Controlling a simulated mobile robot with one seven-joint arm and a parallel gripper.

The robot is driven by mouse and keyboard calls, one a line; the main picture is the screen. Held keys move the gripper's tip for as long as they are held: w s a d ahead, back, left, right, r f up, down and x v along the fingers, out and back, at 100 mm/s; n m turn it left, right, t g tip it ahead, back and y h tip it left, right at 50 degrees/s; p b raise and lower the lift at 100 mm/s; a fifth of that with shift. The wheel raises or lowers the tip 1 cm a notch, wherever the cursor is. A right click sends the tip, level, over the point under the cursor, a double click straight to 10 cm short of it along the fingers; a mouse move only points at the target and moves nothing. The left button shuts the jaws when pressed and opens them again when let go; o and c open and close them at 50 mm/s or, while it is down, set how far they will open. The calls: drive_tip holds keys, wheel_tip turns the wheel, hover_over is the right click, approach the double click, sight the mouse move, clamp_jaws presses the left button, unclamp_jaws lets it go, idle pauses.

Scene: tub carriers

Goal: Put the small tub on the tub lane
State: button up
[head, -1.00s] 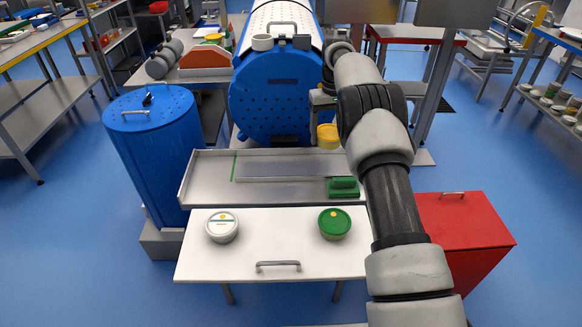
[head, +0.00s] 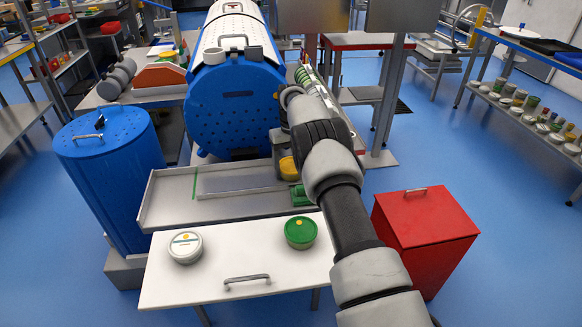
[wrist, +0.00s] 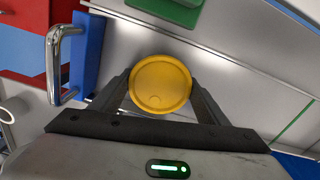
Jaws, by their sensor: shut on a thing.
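A small yellow tub (wrist: 160,86) with a round lid sits between the two fingers of my gripper (wrist: 160,98), which is shut on it. In the head view the yellow tub (head: 288,168) shows beside my arm, over or at the right end of the metal tray (head: 165,207). I cannot tell whether it touches the tray. The tray carries a long straight rail (head: 240,192), a green line (head: 195,183) and a green block (head: 301,196); the strip along the rail looks like the tub lane. My arm hides part of the tray's right end.
A white table (head: 215,265) in front holds a white tub (head: 186,247) and a green-lidded tub (head: 300,232). A blue drum machine (head: 232,105) stands behind the tray. A blue bin (head: 110,165) is at the left, a red bin (head: 425,230) at the right. The tray's left part is clear.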

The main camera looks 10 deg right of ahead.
drive_tip(key=shift+f, duration=0.1)
drive_tip(key=o, duration=1.2)
